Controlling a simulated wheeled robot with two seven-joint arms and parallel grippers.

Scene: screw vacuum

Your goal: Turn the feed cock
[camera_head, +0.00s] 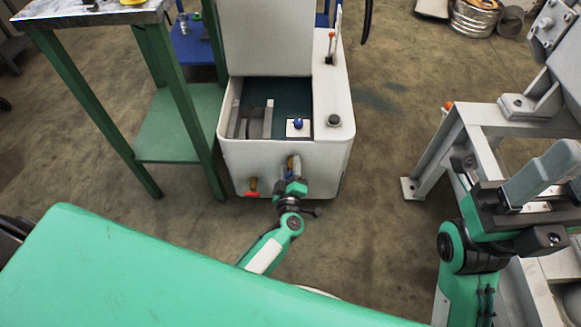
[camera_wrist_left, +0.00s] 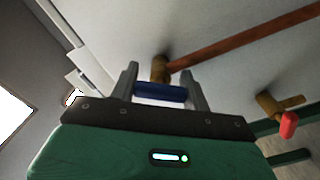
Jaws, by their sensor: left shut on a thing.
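A white cabinet-like machine (camera_head: 270,162) stands ahead with its lid raised. Two brass cocks sit low on its front wall. The blue-handled cock (camera_wrist_left: 160,92) has its handle between the two fingers of my left gripper (camera_head: 290,178), which is shut on it. In the head view the gripper hides most of this cock. The red-handled cock (camera_head: 252,189) is to its left in the head view; it also shows at the right of the left wrist view (camera_wrist_left: 288,123), apart from the gripper. My right gripper (camera_head: 535,185) is at the right, away from the machine; its finger gap is unclear.
A green table (camera_head: 143,80) stands close to the machine's left. A grey metal frame (camera_head: 440,140) stands at the right. A large green surface (camera_head: 170,270) fills the lower left foreground. Bare floor (camera_head: 380,160) lies between the machine and the frame. A copper-coloured pipe (camera_wrist_left: 250,38) runs along the machine wall.

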